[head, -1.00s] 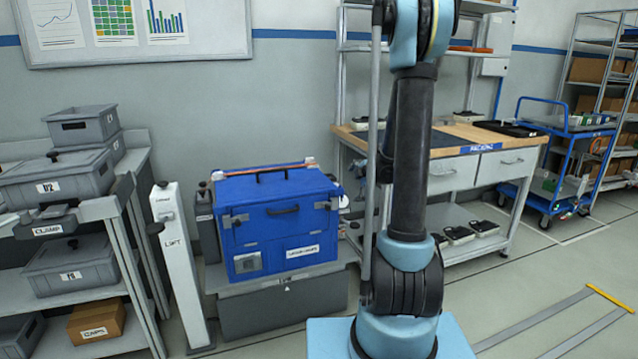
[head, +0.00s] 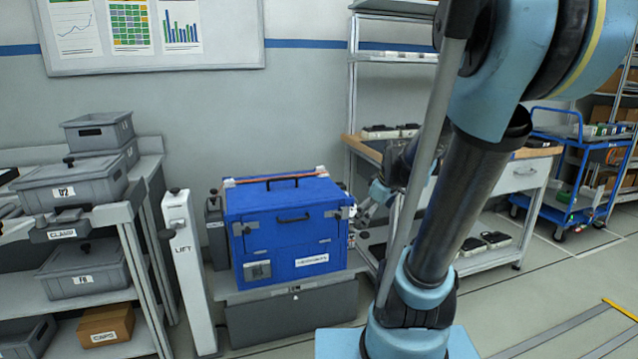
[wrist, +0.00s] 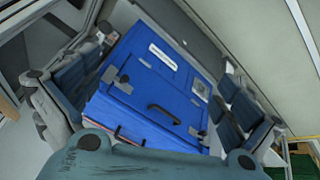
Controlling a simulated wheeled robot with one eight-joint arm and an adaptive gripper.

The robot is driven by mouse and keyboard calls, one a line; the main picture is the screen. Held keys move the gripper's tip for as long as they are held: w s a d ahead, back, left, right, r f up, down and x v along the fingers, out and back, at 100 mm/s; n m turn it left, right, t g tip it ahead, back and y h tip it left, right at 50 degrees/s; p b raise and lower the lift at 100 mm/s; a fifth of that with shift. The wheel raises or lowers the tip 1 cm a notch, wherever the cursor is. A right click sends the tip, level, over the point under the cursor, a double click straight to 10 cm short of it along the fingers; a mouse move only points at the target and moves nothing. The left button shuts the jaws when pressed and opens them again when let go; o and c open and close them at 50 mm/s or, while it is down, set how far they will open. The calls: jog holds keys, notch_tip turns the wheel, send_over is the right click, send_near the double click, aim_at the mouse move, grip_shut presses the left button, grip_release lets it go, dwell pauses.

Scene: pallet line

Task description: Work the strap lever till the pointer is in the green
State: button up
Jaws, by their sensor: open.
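The blue crate (head: 290,228) stands upright on a grey base, with a black handle on its front and an orange strap (head: 275,179) along the top. No strap lever or pointer can be made out clearly. In the wrist view the crate (wrist: 150,85) fills the space between and beyond my fingers, turned and seen from close. My gripper (wrist: 155,100) is open, with nothing between its fingers. In the head view my gripper (head: 368,205) is to the right of the crate, partly hidden by my arm.
A white post marked LIFT (head: 188,265) with black knobs stands left of the crate. Grey shelves (head: 112,215) with lidded bins are further left. A workbench (head: 500,190) and a blue trolley (head: 575,170) stand to the right. Open floor (head: 560,300) lies at lower right.

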jog(key=s+d+f+m+g+h, duration=0.1)
jog(key=s+m, duration=0.3)
jog(key=s, duration=0.5)
jog(key=s+f+m+g, duration=0.1)
jog(key=s+f+m, duration=0.2)
jog(key=s, duration=0.7)
jog(key=shift+s+d+f+m+g+h, duration=0.2)
jog(key=shift+d+f+m+g+h, duration=0.2)
jog(key=shift+m, duration=0.7)
